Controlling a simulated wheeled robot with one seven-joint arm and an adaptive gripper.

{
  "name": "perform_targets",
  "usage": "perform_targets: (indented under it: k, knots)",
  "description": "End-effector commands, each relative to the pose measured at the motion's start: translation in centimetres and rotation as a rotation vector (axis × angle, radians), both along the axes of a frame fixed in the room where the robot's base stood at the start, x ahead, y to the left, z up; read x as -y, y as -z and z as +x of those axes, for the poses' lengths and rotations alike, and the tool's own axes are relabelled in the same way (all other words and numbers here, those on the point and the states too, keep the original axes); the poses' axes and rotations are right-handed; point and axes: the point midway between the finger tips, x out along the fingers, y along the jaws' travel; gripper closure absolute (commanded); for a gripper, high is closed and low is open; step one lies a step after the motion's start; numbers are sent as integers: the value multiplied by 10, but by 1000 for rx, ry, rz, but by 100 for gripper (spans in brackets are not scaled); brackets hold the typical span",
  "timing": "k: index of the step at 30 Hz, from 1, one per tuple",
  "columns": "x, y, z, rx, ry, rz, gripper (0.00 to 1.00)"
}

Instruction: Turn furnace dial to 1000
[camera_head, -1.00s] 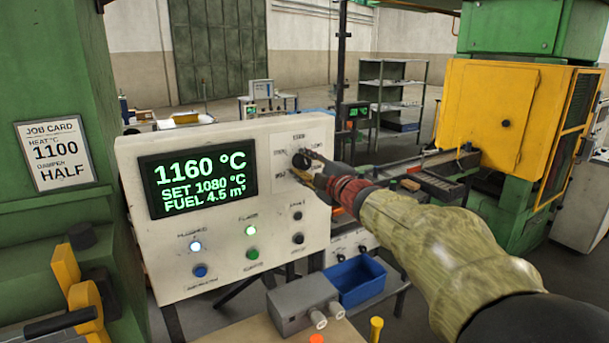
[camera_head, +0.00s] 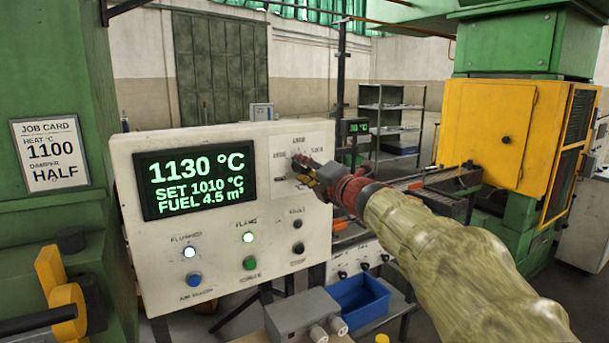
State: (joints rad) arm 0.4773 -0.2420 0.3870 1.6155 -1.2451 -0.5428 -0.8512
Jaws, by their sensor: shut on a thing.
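The white furnace control panel (camera_head: 215,245) stands in the left middle of the view. Its display (camera_head: 196,180) reads 1130 °C, SET 1010 °C and FUEL 4.5 m³. The furnace dial (camera_head: 298,163) is on the plate at the panel's upper right, among small number marks too blurred to read. My gripper (camera_head: 305,172) reaches in from the right and is shut on the dial. The dial is mostly hidden by the fingers, so its pointer cannot be made out.
A job card (camera_head: 49,153) on the green frame at left reads heat 1100 °C, damper HALF. Lit lamps and buttons sit lower on the panel. A grey box (camera_head: 300,312) and a blue bin (camera_head: 357,302) stand below. A yellow lever (camera_head: 62,300) is at lower left.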

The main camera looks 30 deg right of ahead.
Motion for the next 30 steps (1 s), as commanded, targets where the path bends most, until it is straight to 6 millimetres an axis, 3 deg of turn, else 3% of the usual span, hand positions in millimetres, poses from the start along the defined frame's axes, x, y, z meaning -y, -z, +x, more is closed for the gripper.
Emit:
perform_targets:
  k: [19,20,30]
  knots:
    - [0,2,0,-1,-1,-48,92]
    - [0,2,0,-1,-1,-48,65]
    - [0,1,0,0,0,-48,49]
